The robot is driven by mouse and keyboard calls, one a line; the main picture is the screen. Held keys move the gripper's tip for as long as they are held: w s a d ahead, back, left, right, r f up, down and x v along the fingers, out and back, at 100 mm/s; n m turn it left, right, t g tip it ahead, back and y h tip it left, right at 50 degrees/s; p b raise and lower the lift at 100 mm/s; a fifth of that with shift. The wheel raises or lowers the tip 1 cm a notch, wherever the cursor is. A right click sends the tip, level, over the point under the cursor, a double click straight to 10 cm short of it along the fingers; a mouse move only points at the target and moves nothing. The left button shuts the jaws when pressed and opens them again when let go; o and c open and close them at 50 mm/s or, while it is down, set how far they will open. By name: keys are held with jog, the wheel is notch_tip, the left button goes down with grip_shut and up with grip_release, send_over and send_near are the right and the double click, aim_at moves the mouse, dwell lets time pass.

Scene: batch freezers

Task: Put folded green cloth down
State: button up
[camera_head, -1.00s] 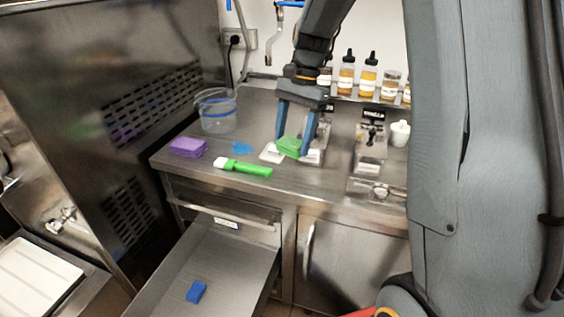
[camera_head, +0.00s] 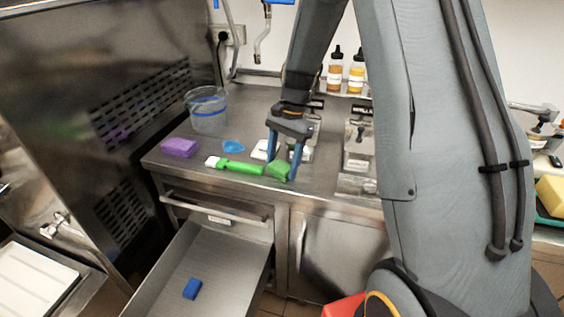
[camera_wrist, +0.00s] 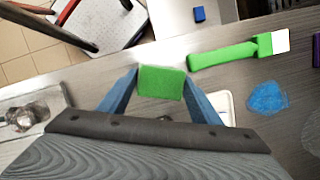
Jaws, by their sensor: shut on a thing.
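The folded green cloth (camera_head: 279,170) is held between the blue fingers of my gripper (camera_head: 285,168), over the steel counter near its front edge. In the wrist view the cloth (camera_wrist: 162,83) sits between the fingertips of my gripper (camera_wrist: 160,85). The green-handled brush (camera_head: 236,166) lies just left of the cloth in the head view. I cannot tell whether the cloth touches the counter (camera_head: 325,180).
A purple sponge (camera_head: 179,147), a blue cloth (camera_head: 233,146) and a clear bucket (camera_head: 207,112) stand on the counter to the left. Metal containers (camera_head: 357,148) stand to the right. An open drawer (camera_head: 222,262) below holds a blue block (camera_head: 192,288).

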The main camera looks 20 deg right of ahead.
jog(key=shift+f, duration=0.15)
jog(key=o, duration=1.2)
jog(key=b+v, duration=0.3)
jog(key=v, duration=0.9)
jog(key=s+a+f+n+t, duration=0.1)
jog(key=s+f+n, duration=0.2)
jog(key=s, duration=0.3)
jog(key=s+a+f+n+t+h, duration=0.1)
jog(key=s+f+n, duration=0.1)
jog(key=s+n, duration=0.2)
jog(key=s+a+f+n+h, duration=0.1)
jog(key=s+f+n, duration=0.2)
jog(key=s, duration=0.7)
jog(key=shift+f+n+t, duration=0.35)
jog(key=shift+n+t, duration=0.05)
jog(key=shift+n, duration=0.2)
